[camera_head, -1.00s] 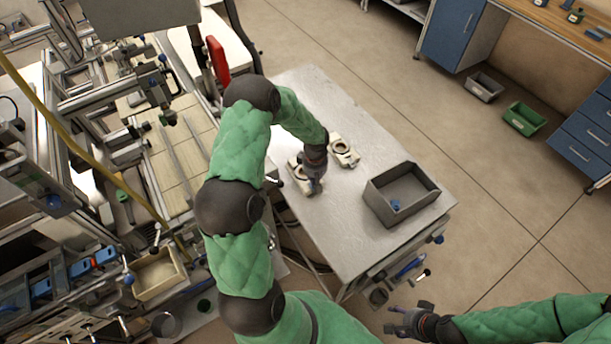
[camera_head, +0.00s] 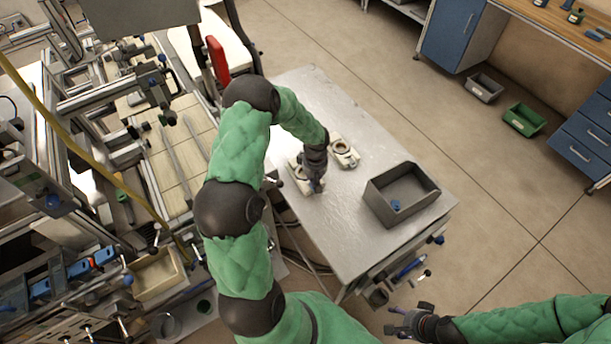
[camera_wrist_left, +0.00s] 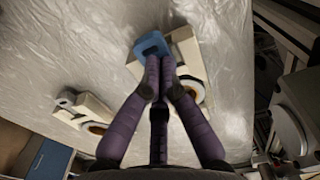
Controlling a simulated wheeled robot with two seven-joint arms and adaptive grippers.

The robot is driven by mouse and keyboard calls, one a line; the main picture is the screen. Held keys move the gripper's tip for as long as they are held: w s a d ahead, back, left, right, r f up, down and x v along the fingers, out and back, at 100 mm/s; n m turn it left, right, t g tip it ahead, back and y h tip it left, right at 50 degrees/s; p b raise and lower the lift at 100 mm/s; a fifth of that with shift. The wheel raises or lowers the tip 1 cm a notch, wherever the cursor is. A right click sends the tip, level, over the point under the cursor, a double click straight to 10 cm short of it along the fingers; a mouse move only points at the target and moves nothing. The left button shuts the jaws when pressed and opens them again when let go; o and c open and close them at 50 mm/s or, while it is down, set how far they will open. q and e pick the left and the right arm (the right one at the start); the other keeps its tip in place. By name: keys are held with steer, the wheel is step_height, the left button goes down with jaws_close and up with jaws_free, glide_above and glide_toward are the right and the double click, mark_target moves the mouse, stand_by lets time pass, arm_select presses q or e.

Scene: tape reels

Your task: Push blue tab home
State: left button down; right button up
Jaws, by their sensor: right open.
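The blue tab (camera_wrist_left: 152,45) sits at the end of a cream reel holder (camera_wrist_left: 187,55) in the left wrist view. My left gripper (camera_wrist_left: 160,72) has its fingertips together over the near edge of the tab; whether they press on it I cannot tell. In the head view this gripper (camera_head: 316,187) is low over the table at the holder (camera_head: 301,178), and hides part of it and the tab. A second cream holder (camera_head: 343,152) lies behind it and also shows in the wrist view (camera_wrist_left: 92,109). My right gripper (camera_head: 400,322) is open and empty, off the table's front edge.
The table's front and far areas are clear. A crowded machine frame (camera_head: 120,140) stands close on the left.

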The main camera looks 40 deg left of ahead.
stand_by(0.5)
arm_select(q)
steer(key=shift+r, duration=0.1)
steer(key=shift+r+p, duration=1.4)
steer(key=shift+r, duration=2)
steer(key=shift+d+f, duration=0.1)
